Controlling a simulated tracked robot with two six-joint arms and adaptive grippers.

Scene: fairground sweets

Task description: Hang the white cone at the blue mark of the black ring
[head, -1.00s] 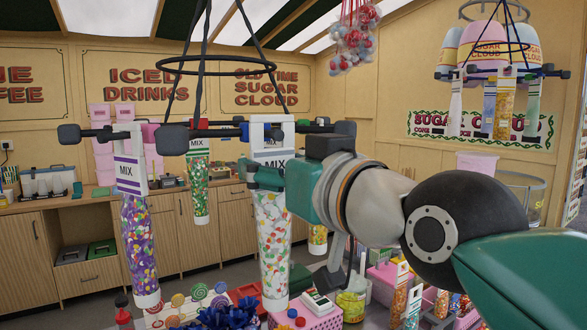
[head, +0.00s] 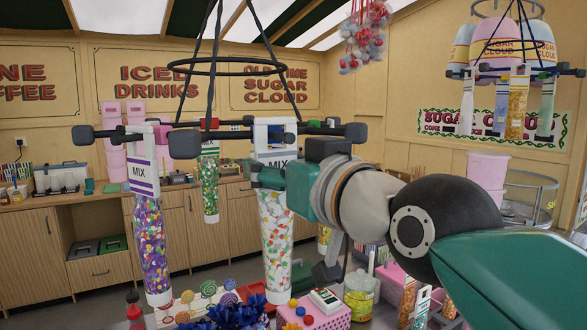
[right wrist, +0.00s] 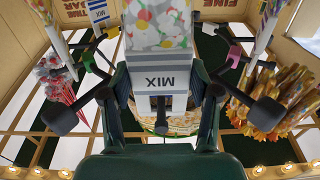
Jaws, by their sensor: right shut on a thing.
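The black ring (head: 180,69) hangs on dark cords, with black knobbed bars below it. A small patch that looks blue (head: 248,120) shows on the bars at the back; the cone's top partly covers that area. The white cone (head: 277,235), a clear bag of white, red, green and yellow sweets with a white MIX header, hangs upright at the bars. My right gripper (head: 268,177) is shut on its header. In the right wrist view, my fingers pinch the MIX header (right wrist: 160,82) from both sides. Whether it rests on a bar I cannot tell. My left gripper is out of view.
A purple-filled cone (head: 150,245) hangs at the left of the bars and a green-filled one (head: 209,185) behind. A second loaded rack (head: 515,70) hangs at the upper right. A counter (head: 100,200) runs along the back; sweets and pink boxes (head: 315,318) stand below.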

